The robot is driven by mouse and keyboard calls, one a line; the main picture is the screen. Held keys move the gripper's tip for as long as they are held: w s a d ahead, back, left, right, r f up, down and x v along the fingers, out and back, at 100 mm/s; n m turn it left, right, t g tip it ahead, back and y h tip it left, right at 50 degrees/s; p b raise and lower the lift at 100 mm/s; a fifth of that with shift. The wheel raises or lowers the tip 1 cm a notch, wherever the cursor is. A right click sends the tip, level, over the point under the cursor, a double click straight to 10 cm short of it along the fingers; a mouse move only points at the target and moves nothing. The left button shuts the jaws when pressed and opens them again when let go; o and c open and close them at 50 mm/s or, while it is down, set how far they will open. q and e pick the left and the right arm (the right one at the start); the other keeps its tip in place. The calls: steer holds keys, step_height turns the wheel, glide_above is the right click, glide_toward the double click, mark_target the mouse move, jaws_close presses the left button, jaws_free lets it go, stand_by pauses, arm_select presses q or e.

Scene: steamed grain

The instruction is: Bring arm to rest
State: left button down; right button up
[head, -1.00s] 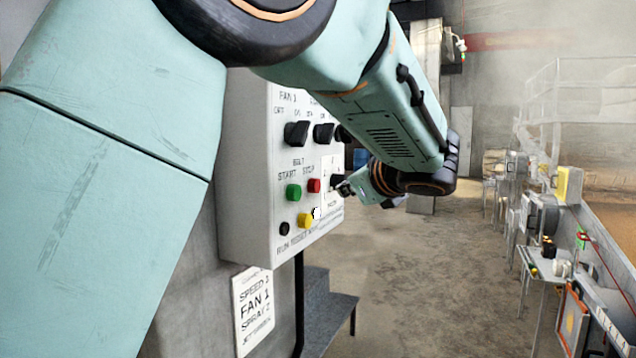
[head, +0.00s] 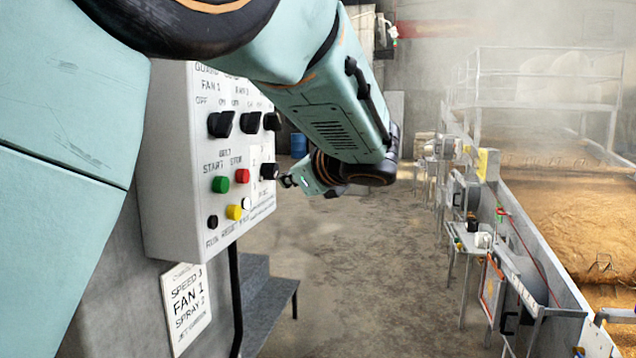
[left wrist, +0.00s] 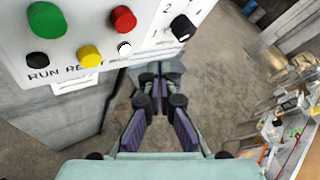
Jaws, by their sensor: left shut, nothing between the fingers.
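My left arm reaches in from the left across the top of the head view. Its gripper (head: 290,181) shows small, just right of the control panel (head: 160,170). The panel has black knobs, a green button (head: 221,184), a red button (head: 242,176), a yellow button (head: 234,212) and a small white one (head: 246,203). I cannot tell from the head view how far the gripper is from the panel. My right gripper is not in view.
A paper sign (head: 187,308) reading "SPEED", "FAN 1" and "SPRAY 2" hangs below the panel. The floor (head: 370,270) between is clear.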

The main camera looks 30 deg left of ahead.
arm_select(q)
steer(key=d+f+n+h, duration=0.2)
steer(key=d+f+h, duration=0.3)
steer(key=f, duration=0.4)
steer(key=d+f+n+h, duration=0.2)
steer(key=d+f+h, duration=0.25)
steer(key=f, duration=0.55)
steer(key=s+d+f+n+g+h+b, duration=0.1)
steer(key=s+d+f+n+h+b, duration=0.2)
steer(key=f, duration=0.7)
steer(key=s+d+f+n+h+b, duration=0.1)
steer(key=s+d+f+n, duration=0.25)
steer(key=f, duration=0.75)
steer(key=s+a+f+n+g+b, duration=0.2)
steer(key=s+f+n+g+b, duration=0.1)
steer(key=s+f, duration=1)
steer(key=s+a+f+n+g+b, duration=0.3)
steer(key=s+f, duration=0.9)
steer(key=s, duration=0.8)
steer(key=shift+s+f+n+y, duration=0.35)
steer(key=shift+n+y, duration=0.1)
steer(key=shift+n, duration=0.7)
steer(key=c, duration=2.1)
jaws_free()
steer(key=shift+w, duration=0.1)
